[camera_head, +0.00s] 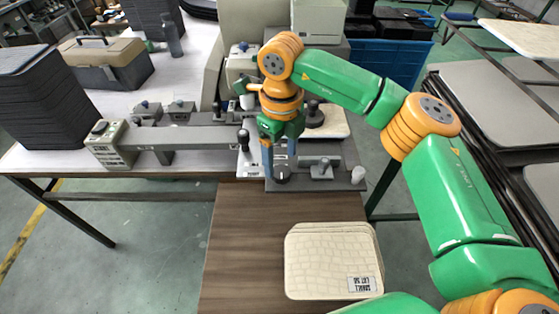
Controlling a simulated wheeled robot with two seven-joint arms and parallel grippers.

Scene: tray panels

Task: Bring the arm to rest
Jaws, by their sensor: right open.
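My right arm, green with orange joints, comes in from the right and reaches over the bench machine. Its gripper (280,160) points down with two blue fingers apart, and no panel shows between them. The fingertips are just above or beside a dark knob (281,174) on the grey fixture plate (328,183); I cannot tell whether they touch it. A short stack of cream tray panels (330,258) with a white printed label lies on the brown wooden table in front. Another cream surface (335,122) shows partly behind the gripper. My left gripper is not in view.
The brown table (245,245) is bare left of the stack. A grey machine arm (190,139) spans the white bench. A dark panel stack (40,102) and a toolbox (105,62) stand at left. Blue crates (390,50) are behind; racks of panels (495,100) stand at right.

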